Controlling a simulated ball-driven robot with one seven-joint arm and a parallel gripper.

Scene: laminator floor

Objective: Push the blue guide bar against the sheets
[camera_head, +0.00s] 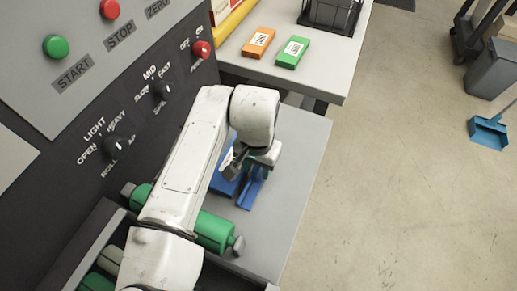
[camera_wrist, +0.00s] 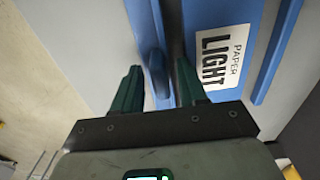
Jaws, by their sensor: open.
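In the wrist view the blue guide bar (camera_wrist: 150,40), with a rounded upright grip, stands between the two dark green fingers of my gripper (camera_wrist: 158,88). The fingers are apart, one on each side of it; I cannot tell whether either touches. The blue-topped sheets (camera_wrist: 215,18), labelled PAPER LIGHT, lie to the right, with a narrow grey gap between bar and sheets. In the head view the bar (camera_head: 249,194) lies on the grey table under my gripper (camera_head: 250,160). The sheets (camera_head: 225,184) are left of it, partly hidden by my arm.
A blue strip (camera_wrist: 277,50) runs along the sheets' far side. Green rollers (camera_head: 212,232) and the control panel (camera_head: 100,60) with knobs are at left. A back table (camera_head: 325,75) holds an orange box (camera_head: 258,42), a green box (camera_head: 291,52) and a black basket. The grey table (camera_head: 295,150) is clear at right.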

